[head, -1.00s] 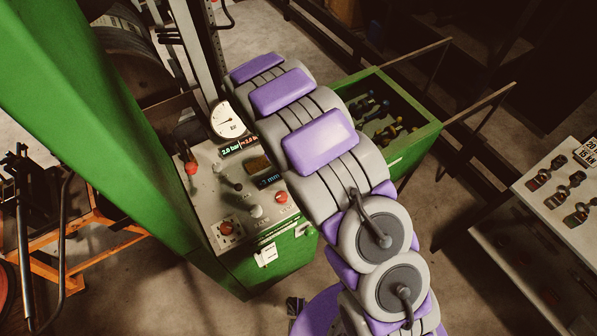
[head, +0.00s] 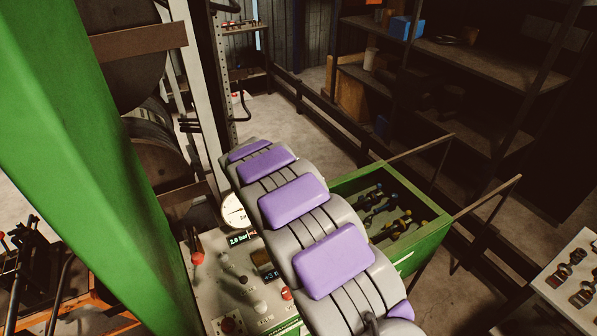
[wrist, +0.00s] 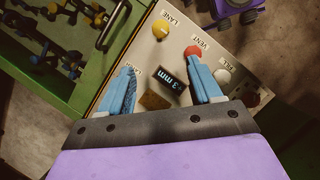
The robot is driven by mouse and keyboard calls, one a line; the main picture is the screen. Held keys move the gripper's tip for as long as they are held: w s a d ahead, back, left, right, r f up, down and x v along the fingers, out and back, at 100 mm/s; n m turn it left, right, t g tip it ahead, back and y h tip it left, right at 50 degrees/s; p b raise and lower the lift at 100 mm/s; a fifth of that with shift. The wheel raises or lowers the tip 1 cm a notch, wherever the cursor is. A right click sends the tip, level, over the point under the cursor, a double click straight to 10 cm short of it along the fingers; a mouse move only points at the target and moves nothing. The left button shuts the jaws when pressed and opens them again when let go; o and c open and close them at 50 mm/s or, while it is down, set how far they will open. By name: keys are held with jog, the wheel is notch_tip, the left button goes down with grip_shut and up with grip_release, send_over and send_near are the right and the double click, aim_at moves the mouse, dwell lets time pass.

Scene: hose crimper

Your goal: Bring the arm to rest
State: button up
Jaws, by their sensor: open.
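My arm, grey with purple pads, reaches from the bottom right up toward the control panel (head: 235,285) in the head view. Its gripper end is hidden behind the arm there. In the wrist view my gripper (wrist: 165,88) shows blue fingers spread apart with nothing between them. The fingers are over the panel (wrist: 165,55). A small display reading 3 mm (wrist: 173,81) and a brown block (wrist: 154,101) show between them. The red VENT knob (wrist: 193,51) is just beyond the right fingertip; I cannot tell whether they touch. A yellow LANE knob (wrist: 161,29) lies farther off.
A green tray (head: 432,233) with several dark tools stands beside the panel. A green post (head: 95,130) rises close on the left. A pressure gauge (head: 234,210) sits at the panel's back. Dark shelves (head: 470,60) stand behind, and a white table (head: 575,270) is at right.

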jog(key=s+d+r+m+g+y+b, duration=0.1)
jog(key=s+d+r+m+b, duration=0.1)
jog(key=s+d+r+m, duration=0.35)
jog(key=s+d+r+m+y+b, duration=0.1)
jog(key=s+d+r+m+b, duration=0.15)
jog(key=s+d, duration=0.6)
jog(key=s+d+f+m+y+b, duration=0.1)
jog(key=s+d+m+b, duration=0.1)
jog(key=s, duration=0.8)
jog(key=s+d+f+m+y+b, duration=0.1)
jog(key=s+d+m+b, duration=0.1)
jog(key=s+d+m, duration=0.3)
jog(key=s+m, duration=0.1)
jog(key=s, duration=0.3)
jog(key=shift+s+d+y, duration=0.25)
jog(key=shift+s+y, duration=0.05)
jog(key=shift+s, duration=0.1)
